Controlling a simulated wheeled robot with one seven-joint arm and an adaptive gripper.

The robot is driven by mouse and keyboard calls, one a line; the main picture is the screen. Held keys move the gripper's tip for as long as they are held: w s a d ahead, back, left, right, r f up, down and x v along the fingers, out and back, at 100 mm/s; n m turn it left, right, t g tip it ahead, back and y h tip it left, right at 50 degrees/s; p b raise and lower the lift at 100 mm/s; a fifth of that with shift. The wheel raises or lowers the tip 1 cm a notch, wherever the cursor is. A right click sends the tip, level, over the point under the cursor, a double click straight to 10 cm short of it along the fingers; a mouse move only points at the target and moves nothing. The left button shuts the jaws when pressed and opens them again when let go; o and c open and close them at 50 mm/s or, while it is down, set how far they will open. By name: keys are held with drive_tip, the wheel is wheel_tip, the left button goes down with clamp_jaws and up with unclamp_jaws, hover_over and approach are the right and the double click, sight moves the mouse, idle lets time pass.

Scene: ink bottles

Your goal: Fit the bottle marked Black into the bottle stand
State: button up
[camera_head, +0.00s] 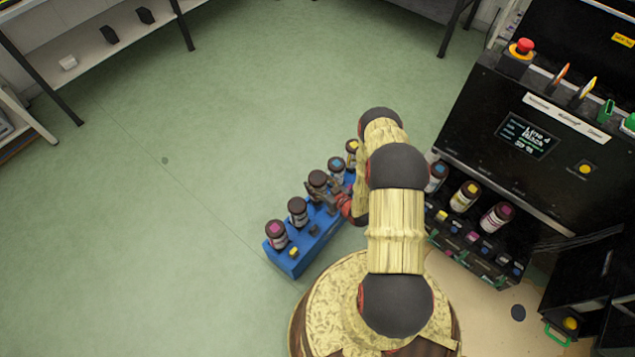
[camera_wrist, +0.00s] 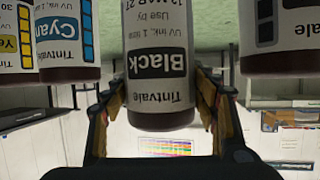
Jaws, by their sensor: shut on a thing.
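The bottle marked Black (camera_wrist: 157,75) stands between the two fingers of my gripper (camera_wrist: 155,108), which is shut on it. The wrist picture is upside down, so its label reads inverted. In the head view the held bottle's brown cap (camera_head: 318,178) is over the blue bottle stand (camera_head: 291,262), within its row of bottles, with my gripper (camera_head: 328,195) around it. I cannot tell whether its base is seated or raised. In the wrist view the Cyan bottle (camera_wrist: 66,40) is on the left, and a bottle with a dark label patch (camera_wrist: 278,35) on the right.
The stand also holds bottles with magenta (camera_head: 277,234), dark (camera_head: 298,212), blue (camera_head: 337,168) and yellow (camera_head: 352,150) cap marks, close beside the held one. A black machine (camera_head: 495,130) with several bottles stands at the right. Green floor (camera_head: 150,210) is clear at left.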

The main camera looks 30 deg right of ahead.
drive_tip(key=shift+f, duration=0.15)
idle(0.5)
drive_tip(key=shift+f, duration=0.9)
drive_tip(key=shift+f, duration=1.2)
idle(0.4)
drive_tip(key=o, duration=1.7)
drive_tip(key=shift+f, duration=0.1)
drive_tip(key=v, duration=1.2)
